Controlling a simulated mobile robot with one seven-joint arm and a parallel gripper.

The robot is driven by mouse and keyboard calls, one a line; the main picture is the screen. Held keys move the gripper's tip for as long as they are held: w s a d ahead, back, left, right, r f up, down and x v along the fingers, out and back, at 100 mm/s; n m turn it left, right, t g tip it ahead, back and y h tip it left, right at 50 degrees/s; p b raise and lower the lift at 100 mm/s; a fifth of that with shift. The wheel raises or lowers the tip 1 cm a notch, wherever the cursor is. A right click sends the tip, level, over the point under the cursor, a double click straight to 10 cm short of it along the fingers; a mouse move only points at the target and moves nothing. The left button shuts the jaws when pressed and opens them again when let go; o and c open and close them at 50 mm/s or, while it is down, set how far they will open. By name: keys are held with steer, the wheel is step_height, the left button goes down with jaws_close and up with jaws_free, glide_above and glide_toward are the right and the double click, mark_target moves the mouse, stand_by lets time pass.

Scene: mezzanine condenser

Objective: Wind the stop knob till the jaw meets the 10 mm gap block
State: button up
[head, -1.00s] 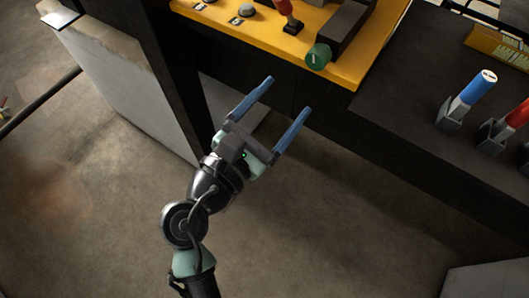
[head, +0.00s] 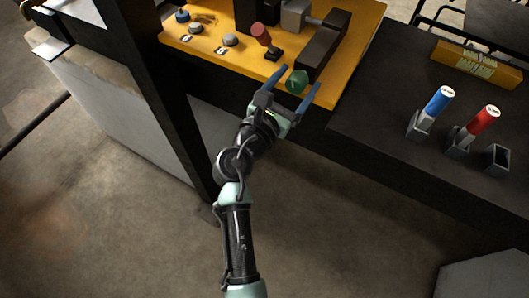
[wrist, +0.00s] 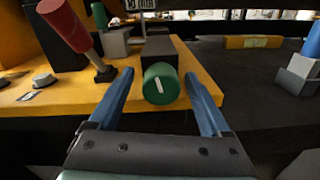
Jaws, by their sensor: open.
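The green stop knob (head: 296,81) sits at the front end of a dark block-shaped housing (head: 325,45) on the yellow panel. In the wrist view the knob (wrist: 160,84) shows its round face with a pale, nearly upright mark. My gripper (head: 299,80) is open, its two blue fingers on either side of the knob. In the wrist view my gripper (wrist: 164,88) shows gaps between the fingers and the knob. I cannot tell which part is the jaw or the gap block.
A red-handled lever (head: 262,36) stands left of the knob, with grey buttons (head: 230,41) further left. On the dark bench at right, blue (head: 439,100) and red (head: 486,118) cylinders stand in holders beside an empty holder (head: 496,158). A dark post (head: 160,100) rises left of my arm.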

steer(key=shift+a+r+n, duration=0.1)
steer(key=shift+r+n, duration=0.05)
steer(key=shift+n, duration=0.75)
steer(key=b+v, duration=0.3)
steer(key=v, duration=1)
step_height(320, 180, down, 16)
steer(key=w+m+t+y+b, duration=0.1)
steer(key=m+t+y+b, duration=0.4)
steer(key=m+b, duration=1.8)
steer(key=shift+w+d+r+t+y+b, duration=0.25)
steer(key=shift+t+b, duration=0.85)
steer(key=shift+b, duration=10.6)
steer(key=shift+w, duration=0.2)
